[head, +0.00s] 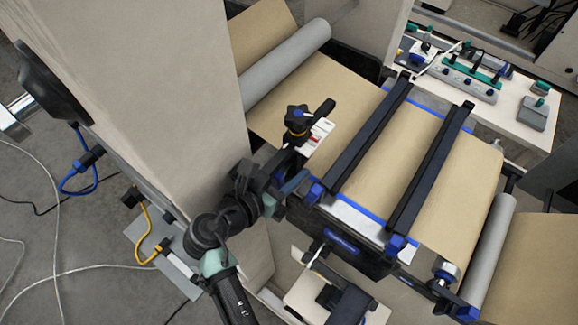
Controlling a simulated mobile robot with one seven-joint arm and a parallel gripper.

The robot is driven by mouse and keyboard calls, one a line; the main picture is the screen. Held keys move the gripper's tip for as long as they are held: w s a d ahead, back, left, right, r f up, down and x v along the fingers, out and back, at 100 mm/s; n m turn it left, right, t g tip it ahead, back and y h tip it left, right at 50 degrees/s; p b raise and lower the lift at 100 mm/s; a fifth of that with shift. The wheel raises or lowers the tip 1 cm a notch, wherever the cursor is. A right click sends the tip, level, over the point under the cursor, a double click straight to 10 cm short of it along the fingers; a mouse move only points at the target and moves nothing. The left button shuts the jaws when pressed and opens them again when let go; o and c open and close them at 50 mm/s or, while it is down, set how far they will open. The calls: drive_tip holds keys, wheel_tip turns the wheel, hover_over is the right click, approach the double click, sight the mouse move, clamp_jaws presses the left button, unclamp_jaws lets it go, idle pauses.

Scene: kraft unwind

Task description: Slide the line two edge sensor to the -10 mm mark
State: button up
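A black star-shaped knob (297,115) stands at the left edge of the brown paper web, on what looks like the edge sensor's dark mount. A dark bracket (323,109) rises just right of it. A small white scale plate (320,131) with a red mark lies beside the knob; its numbers are too small to read, and no line number is legible. My gripper (287,172) is just below the knob and scale, close to the dark mount. Whether it touches the mount, and its finger opening, cannot be made out against the dark parts.
Two black bars (368,135) cross the brown web (410,140) right of my gripper. A tall beige panel (165,70) stands close on the left. Grey rollers (290,62) carry the web. A white bench (515,107) with tools is at the upper right. Cables lie on the floor.

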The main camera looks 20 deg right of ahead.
drive_tip(key=b+v, duration=0.2)
drive_tip(key=v, duration=1.1)
drive_tip(key=shift+s+f, duration=0.1)
drive_tip(key=shift+f, duration=0.05)
